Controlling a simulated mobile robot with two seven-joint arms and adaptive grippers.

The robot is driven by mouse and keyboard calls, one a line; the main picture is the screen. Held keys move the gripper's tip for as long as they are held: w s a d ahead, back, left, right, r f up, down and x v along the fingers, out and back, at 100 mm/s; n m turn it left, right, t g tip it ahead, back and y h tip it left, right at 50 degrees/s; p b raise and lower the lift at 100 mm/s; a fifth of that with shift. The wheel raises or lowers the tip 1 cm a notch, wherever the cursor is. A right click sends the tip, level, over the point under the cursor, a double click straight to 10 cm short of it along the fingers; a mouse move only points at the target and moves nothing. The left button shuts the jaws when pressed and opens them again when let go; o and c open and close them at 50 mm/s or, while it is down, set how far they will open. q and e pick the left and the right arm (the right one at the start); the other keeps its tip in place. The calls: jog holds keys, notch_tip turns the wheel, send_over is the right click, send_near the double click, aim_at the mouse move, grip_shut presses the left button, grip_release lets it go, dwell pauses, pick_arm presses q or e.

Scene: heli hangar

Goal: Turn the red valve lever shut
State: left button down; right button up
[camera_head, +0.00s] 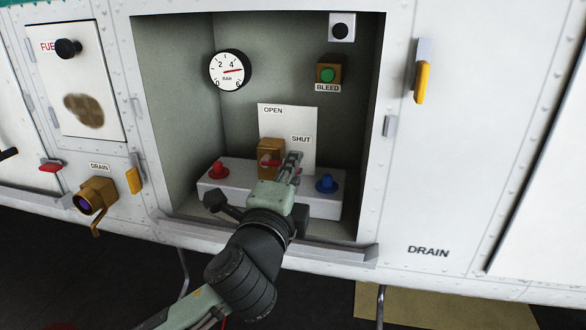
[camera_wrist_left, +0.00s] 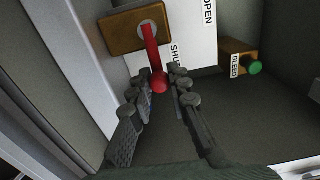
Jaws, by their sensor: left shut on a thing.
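The red valve lever (camera_head: 268,163) sits on a brass valve block (camera_head: 265,146) inside the open bay. It also shows in the left wrist view (camera_wrist_left: 152,52), running from its pivot to a round red end. In the head view it points right, toward the SHUT side of the white label plate (camera_head: 285,122); OPEN is at the plate's upper left. My left gripper (camera_head: 293,160) is shut on the lever's end, its fingers on both sides of the red knob in the left wrist view (camera_wrist_left: 160,90). It partly hides the lever in the head view. My right gripper is out of view.
A white ledge (camera_head: 238,195) carries a red knob (camera_head: 218,169) on the left and a blue knob (camera_head: 326,184) on the right. Above are a pressure gauge (camera_head: 230,70) and a green BLEED button (camera_head: 327,74). Bay walls and a front sill (camera_head: 330,252) bound the space.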

pick_arm(q)
jog(key=c, duration=1.4)
grip_release()
jog(key=shift+f, duration=0.1)
jog(key=shift+c, duration=0.2)
jog(key=v, duration=0.7)
jog(key=shift+s, duration=0.2)
